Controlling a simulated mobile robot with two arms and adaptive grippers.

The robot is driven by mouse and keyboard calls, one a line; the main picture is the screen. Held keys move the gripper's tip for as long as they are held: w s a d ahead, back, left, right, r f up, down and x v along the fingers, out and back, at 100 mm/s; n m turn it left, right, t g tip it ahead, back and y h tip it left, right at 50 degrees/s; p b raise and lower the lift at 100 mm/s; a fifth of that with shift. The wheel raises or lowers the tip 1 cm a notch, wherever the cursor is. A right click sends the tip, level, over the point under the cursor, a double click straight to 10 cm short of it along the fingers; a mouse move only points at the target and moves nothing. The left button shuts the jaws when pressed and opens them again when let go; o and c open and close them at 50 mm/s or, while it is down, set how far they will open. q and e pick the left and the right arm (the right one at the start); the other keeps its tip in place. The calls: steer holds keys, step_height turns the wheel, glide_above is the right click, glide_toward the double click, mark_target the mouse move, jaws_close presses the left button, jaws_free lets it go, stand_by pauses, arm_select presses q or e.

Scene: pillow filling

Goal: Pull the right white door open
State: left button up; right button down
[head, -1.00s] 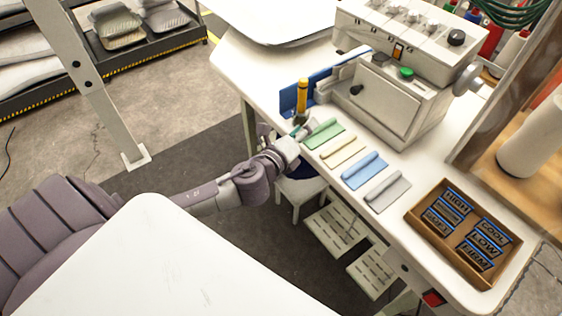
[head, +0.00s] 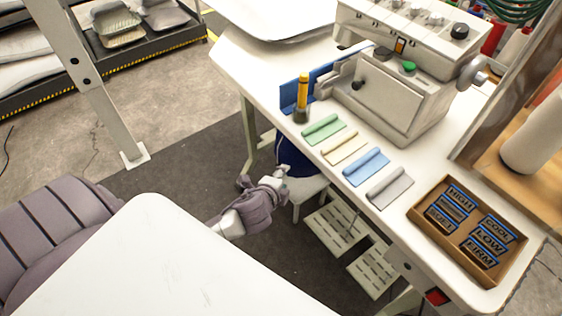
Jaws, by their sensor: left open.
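I cannot make out a clear white door in the head view. The rest of my left arm is mostly hidden behind a white surface at the lower left. My right gripper is not in view.
The worktable holds an off-white machine (head: 385,100), a yellow-handled tool (head: 302,95), several coloured rolls and a brown tray (head: 425,222) of label patches. Grey floor lies open to the left.

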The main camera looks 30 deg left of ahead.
arm_select(q)
steer(key=shift+s+f, duration=0.1)
steer(key=shift+f, duration=0.5)
